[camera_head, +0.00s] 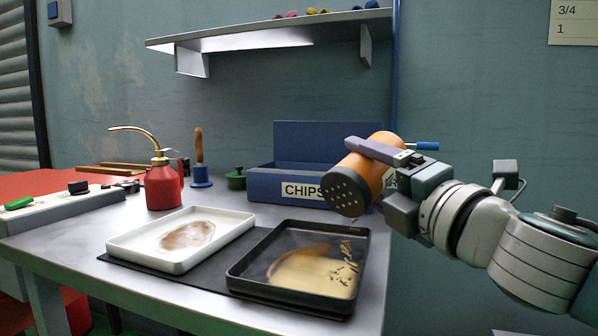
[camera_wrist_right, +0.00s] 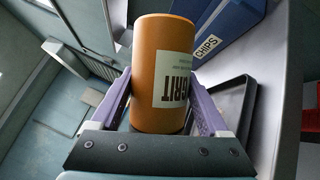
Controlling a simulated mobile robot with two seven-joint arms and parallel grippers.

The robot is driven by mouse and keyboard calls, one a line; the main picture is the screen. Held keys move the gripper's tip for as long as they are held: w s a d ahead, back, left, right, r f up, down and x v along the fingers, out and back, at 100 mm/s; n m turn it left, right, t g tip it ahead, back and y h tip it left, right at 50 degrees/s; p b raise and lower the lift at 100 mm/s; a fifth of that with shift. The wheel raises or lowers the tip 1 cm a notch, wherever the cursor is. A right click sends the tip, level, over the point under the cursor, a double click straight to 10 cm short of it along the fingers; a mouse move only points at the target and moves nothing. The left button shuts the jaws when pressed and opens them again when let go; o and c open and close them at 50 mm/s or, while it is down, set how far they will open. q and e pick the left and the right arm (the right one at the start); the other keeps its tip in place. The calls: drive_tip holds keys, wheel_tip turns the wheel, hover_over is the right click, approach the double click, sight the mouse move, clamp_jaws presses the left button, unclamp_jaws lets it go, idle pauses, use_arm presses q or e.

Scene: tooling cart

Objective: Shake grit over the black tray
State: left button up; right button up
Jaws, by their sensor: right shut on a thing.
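The orange grit shaker (camera_head: 366,160) has a dark perforated lid (camera_head: 346,191). It is tilted, lid down and to the left, above the back right part of the black tray (camera_head: 290,301). My right gripper (camera_head: 384,158) is shut around its body. In the right wrist view the shaker (camera_wrist_right: 165,60) shows its GRIT label between the two fingers. A small speck shows just below the lid. The tray holds a tan patch (camera_head: 305,275) with a brownish streak and loose grains at its right side. My left gripper is not in view.
A white tray (camera_head: 176,264) with a brown patch stands left of the black tray, both on a dark mat. A blue CHIPS box (camera_head: 262,187) stands behind.

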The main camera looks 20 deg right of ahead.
idle(0.4)
drive_tip(key=shift+w+d+b, duration=0.35)
drive_tip(key=shift+w+d, duration=0.25)
drive_tip(key=shift+w, duration=0.25)
drive_tip(key=shift+w+d+b, duration=0.3)
drive_tip(key=shift+w+d, duration=0.25)
drive_tip(key=shift+w, duration=0.3)
drive_tip(key=shift+w+d, duration=0.1)
drive_tip(key=shift+w, duration=0.1)
drive_tip(key=shift+w+d+b, duration=0.55)
drive_tip(key=shift+w+d, duration=0.1)
drive_tip(key=shift+w, duration=0.3)
drive_tip(key=shift+w+d+b, duration=0.55)
drive_tip(key=shift+w+d, duration=0.1)
drive_tip(key=shift+w, duration=0.3)
drive_tip(key=shift+a, duration=0.1)
